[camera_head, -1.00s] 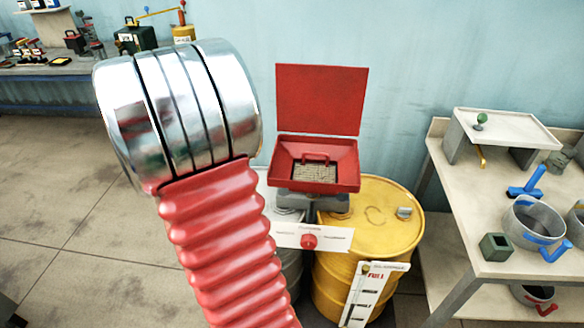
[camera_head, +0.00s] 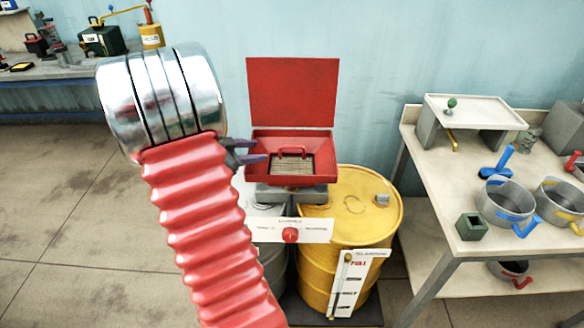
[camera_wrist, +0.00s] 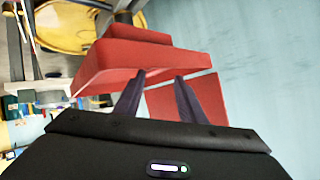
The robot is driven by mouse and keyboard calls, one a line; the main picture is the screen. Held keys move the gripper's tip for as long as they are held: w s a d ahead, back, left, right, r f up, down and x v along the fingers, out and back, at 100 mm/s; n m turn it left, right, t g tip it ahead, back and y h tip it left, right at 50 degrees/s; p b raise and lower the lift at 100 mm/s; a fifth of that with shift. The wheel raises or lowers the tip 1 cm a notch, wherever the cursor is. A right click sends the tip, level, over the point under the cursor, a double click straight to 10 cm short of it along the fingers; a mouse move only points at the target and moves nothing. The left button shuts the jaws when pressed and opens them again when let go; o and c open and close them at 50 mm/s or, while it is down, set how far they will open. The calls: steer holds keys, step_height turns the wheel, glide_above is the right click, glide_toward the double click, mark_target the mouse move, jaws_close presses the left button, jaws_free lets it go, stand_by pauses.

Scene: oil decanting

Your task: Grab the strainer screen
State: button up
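The strainer screen (camera_head: 293,167) is a grey mesh panel with a red handle (camera_head: 294,151) across it. It lies in the red funnel box (camera_head: 255,176), whose red lid (camera_head: 292,92) stands open behind. My gripper (camera_head: 255,150) shows at the box's left rim, with two dark fingers pointing right toward the handle. In the wrist view my gripper (camera_wrist: 159,76) has its fingers apart, with nothing between the tips, and they overlap the box's red side (camera_wrist: 120,62). The screen is hidden in the wrist view.
A yellow drum (camera_head: 335,262) and a grey drum stand under the box, with a white label plate and red knob (camera_head: 290,235) in front. A workbench (camera_head: 470,262) with pots (camera_head: 505,198) is at the right. Another bench (camera_head: 70,70) is at the back left.

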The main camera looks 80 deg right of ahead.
mark_target(275, 162)
steer(key=shift+x, duration=2.35)
steer(key=shift+d+f, duration=0.1)
steer(key=shift+x, duration=2.5)
steer(key=shift+c, duration=0.5)
jaws_close()
